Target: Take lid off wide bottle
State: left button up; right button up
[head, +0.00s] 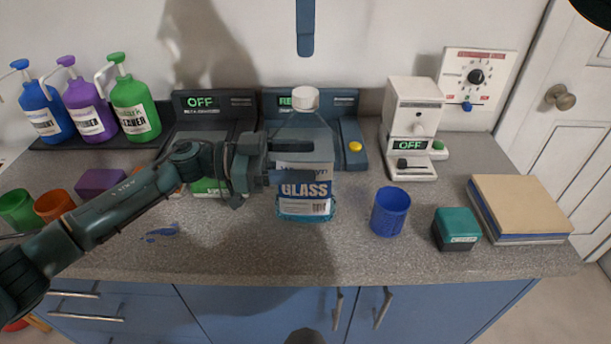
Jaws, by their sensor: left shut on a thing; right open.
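The wide bottle (306,211) is clear with blue liquid and a label reading GLASS. It is upright over the middle of the counter; I cannot tell whether its base touches the counter. Its white lid (305,97) sits on top. My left gripper (293,162) comes in from the left and is shut around the bottle's body, with its fingers across the front, hiding part of the label. Part of my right gripper (305,30) shows at the top edge, above the lid and apart from it. It is open, and most of it is out of frame.
Pump bottles (135,106) stand at the back left, and small coloured cups (54,205) at the left. A blue cup (390,211), a teal box (456,229) and books (518,208) are right of the bottle. Devices (411,128) line the wall.

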aim_at(305, 92)
pick_arm(q)
grip_shut()
pick_arm(e)
jog(key=m, duration=1.2)
jog(key=shift+m, duration=0.4)
jog(key=m, duration=0.8)
jog(key=shift+m, duration=0.3)
jog(key=m, duration=0.8)
jog(key=shift+m, duration=0.3)
jog(key=m, duration=0.5)
jog(key=shift+f+m, duration=0.35)
jog(key=shift+m, duration=0.15)
notch_tip(305, 92, down, 7)
jog(key=shift+f, duration=0.15)
jog(key=shift+c, duration=0.2)
